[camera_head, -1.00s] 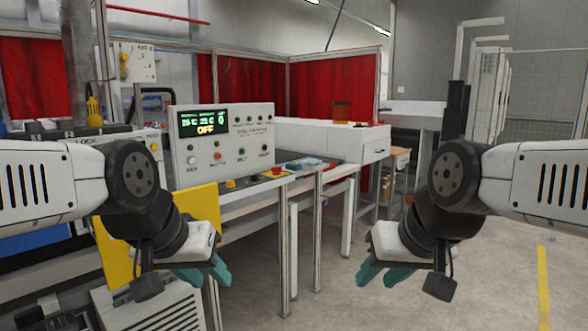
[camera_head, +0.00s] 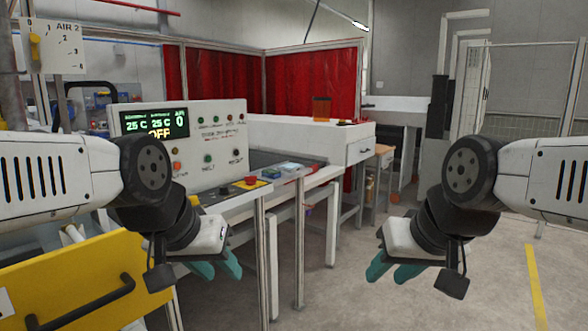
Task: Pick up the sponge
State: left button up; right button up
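I cannot clearly make out a sponge. A small light-blue and white item (camera_head: 291,167) lies on the bench behind the control panel's right end; it is too small to identify. My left gripper (camera_head: 216,268) is in front of the bench at lower left, its teal fingers pointing down and apart, with nothing between them.
The control panel (camera_head: 180,145) reads OFF. A red button on a yellow base (camera_head: 250,181) sits beside it. A yellow panel with a black handle (camera_head: 85,290) fills the lower left. A white cabinet (camera_head: 330,142) with an orange item (camera_head: 321,107) stands behind. Floor at right is clear.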

aim_at(273, 174)
jog(key=i, duration=1.5)
jog(key=i+j+u, duration=0.35)
jog(key=i, duration=0.35)
jog(key=i+j+u, duration=0.2)
jog(key=i, duration=0.2)
